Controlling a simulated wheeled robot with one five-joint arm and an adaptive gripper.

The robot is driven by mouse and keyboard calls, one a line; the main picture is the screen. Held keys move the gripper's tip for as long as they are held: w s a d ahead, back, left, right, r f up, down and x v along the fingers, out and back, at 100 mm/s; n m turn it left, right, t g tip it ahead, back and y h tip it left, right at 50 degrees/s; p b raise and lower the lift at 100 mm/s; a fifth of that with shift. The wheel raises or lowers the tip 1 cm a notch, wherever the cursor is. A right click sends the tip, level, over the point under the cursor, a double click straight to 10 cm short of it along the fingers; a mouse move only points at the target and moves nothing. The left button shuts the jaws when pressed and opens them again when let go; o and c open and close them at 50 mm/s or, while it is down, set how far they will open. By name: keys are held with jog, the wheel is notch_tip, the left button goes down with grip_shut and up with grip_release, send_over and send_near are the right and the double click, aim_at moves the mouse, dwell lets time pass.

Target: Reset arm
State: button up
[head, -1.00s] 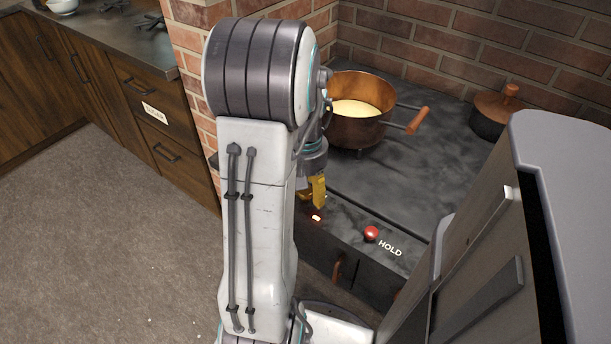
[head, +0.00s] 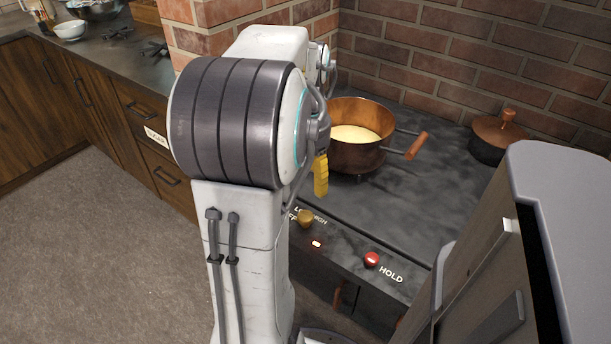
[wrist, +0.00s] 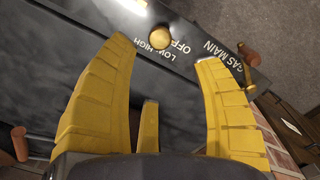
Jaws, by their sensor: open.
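My gripper (wrist: 163,52) shows in the wrist view with its yellow fingers spread apart and nothing between them. In the head view only one yellow finger of my gripper (head: 321,176) shows, above the stove front; my arm hides the rest. A round brass knob (wrist: 160,37) lies beyond the fingertips, apart from them, beside the words LOW, HIGH and OFF. The knob also shows in the head view (head: 305,218), on the stove's front panel below the finger.
A copper pot (head: 352,155) with pale yellow contents stands on the stove (head: 420,190). A lidded pot (head: 497,135) stands at the back right. A GAS MAIN valve (wrist: 248,54) shows right. Brick walls rise behind.

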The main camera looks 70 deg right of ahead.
dwell(0.7)
jog(key=w+a+r+n+t+h+p, duration=0.1)
jog(key=w+a+r+n+p, duration=0.4)
jog(key=w+a+r+p, duration=0.65)
jog(key=a+r+n+t+p, duration=0.1)
jog(key=a+r+n+p, duration=0.2)
jog(key=a, duration=0.7)
jog(key=w+a+r+n+t+y+p, duration=0.1)
jog(key=a+r+n+p, duration=0.2)
jog(key=a, duration=0.8)
jog(key=shift+w+r+n+p, duration=0.25)
jog(key=shift+n+p, duration=0.45)
jog(key=shift+p, duration=0.25)
